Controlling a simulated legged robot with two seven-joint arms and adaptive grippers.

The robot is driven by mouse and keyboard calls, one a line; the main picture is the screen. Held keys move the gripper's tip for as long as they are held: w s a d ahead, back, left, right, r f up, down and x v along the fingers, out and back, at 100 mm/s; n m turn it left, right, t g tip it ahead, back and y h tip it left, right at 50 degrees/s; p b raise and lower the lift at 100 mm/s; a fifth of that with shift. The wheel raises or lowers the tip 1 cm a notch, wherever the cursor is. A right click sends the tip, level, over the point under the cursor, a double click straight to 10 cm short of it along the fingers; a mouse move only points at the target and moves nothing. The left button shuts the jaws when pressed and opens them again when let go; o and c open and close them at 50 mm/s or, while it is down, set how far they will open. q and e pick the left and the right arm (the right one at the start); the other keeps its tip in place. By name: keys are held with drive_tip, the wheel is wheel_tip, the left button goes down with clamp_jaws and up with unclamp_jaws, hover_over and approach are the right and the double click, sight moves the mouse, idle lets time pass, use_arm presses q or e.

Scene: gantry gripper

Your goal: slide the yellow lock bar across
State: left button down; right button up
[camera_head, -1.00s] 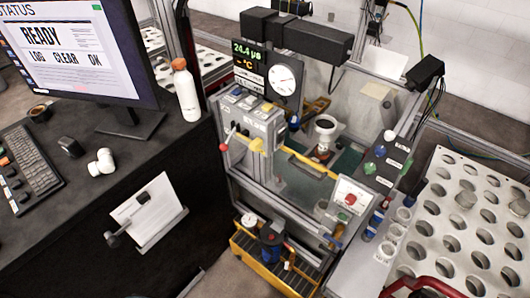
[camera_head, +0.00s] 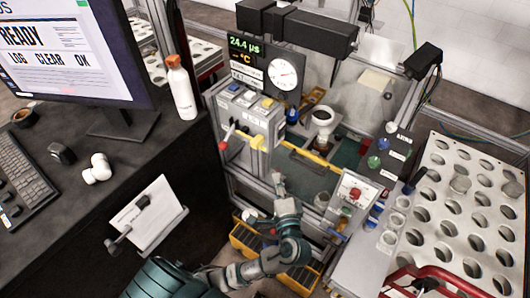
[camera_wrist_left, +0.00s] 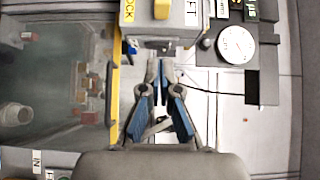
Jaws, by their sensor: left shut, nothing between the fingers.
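A yellow upright tab (camera_head: 257,143) is on the front of the grey control box (camera_head: 237,148) in the head view. A yellow piece beside a LOCK label (camera_wrist_left: 162,9) shows at the top of the left wrist view. I cannot tell for sure which yellow part is the lock bar. My left gripper (camera_head: 279,180) is below and right of the control box, apart from the tab. In the left wrist view its blue-padded fingers (camera_wrist_left: 161,68) are shut and empty, with tips just below the box's lower face. My right gripper is not in view.
A yellow-edged rail (camera_head: 310,160) runs right of the control box; it is a vertical strip in the wrist view (camera_wrist_left: 115,90). A red-tipped lever (camera_head: 223,145) sticks out at the box's left. A holed tray (camera_head: 465,210) stands right, a desk left.

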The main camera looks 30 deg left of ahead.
sight(260, 145)
use_arm(q)
drive_tip(key=x, duration=0.3)
drive_tip(key=s+a+x, duration=0.1)
drive_tip(key=x, duration=0.6)
drive_tip(key=shift+a+p, duration=0.4)
drive_tip(key=shift+a, duration=0.55)
drive_tip(key=shift+f, duration=0.1)
drive_tip(key=a, duration=0.4)
drive_tip(key=shift+w+a+p, duration=0.15)
drive_tip(key=shift+w+p, duration=0.05)
drive_tip(key=shift+p, duration=0.15)
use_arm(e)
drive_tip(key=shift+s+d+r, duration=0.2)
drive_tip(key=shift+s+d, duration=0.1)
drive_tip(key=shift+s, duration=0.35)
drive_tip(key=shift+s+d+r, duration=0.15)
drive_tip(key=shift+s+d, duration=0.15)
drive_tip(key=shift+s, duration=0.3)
use_arm(q)
drive_tip(key=shift+a, duration=0.1)
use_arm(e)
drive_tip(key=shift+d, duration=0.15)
